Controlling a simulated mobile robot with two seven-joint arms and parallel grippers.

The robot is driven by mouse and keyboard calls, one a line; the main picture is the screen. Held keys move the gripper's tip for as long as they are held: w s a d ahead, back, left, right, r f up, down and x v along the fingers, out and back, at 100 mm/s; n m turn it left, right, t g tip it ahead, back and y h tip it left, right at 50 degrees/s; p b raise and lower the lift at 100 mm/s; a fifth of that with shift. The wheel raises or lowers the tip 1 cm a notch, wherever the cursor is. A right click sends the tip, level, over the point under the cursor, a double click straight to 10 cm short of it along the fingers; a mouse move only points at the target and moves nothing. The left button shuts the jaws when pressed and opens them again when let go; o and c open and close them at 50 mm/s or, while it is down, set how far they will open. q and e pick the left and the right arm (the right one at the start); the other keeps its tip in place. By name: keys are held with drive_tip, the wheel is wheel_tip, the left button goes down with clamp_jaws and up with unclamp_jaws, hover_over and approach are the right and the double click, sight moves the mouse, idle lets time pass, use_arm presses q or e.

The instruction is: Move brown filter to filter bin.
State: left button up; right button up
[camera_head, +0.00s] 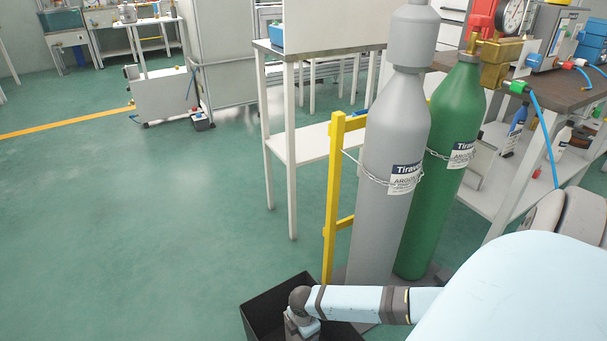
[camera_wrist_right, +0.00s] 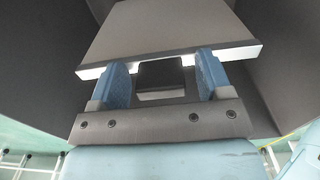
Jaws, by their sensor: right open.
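The black open-topped bin (camera_head: 262,300) stands on the floor at the bottom of the head view. My right arm reaches over it from the right, and its hand (camera_head: 302,325) points down into it. In the right wrist view my right gripper (camera_wrist_right: 164,65) is open, its two blue fingers apart. A flat grey-brown panel with white edges (camera_wrist_right: 165,28), which looks like the filter, lies just beyond the fingertips, among dark bin walls (camera_wrist_right: 268,30). A small black block (camera_wrist_right: 160,76) shows between the fingers. I cannot tell whether the fingers touch the panel. My left gripper is not in view.
A grey gas cylinder (camera_head: 385,190) and a green one (camera_head: 440,170) stand behind the bin, chained beside a yellow frame (camera_head: 332,200). A white shelf table (camera_head: 310,140) is behind them. The green floor at left is clear.

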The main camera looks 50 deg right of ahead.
wheel_tip(320, 180, up, 7)
drive_tip(key=p, duration=0.3)
drive_tip(key=shift+r+p, duration=0.1)
drive_tip(key=shift+p, duration=0.3)
wheel_tip(320, 180, up, 4)
drive_tip(key=shift+r+p, duration=0.1)
drive_tip(key=shift+p, duration=0.8)
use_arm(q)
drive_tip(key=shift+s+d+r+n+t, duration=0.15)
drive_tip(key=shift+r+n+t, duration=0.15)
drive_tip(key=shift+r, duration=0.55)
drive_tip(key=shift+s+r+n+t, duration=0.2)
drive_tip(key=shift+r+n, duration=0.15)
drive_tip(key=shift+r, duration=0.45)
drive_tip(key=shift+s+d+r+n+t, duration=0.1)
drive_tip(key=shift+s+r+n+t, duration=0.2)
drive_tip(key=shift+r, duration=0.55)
use_arm(e)
drive_tip(key=shift+r, duration=0.45)
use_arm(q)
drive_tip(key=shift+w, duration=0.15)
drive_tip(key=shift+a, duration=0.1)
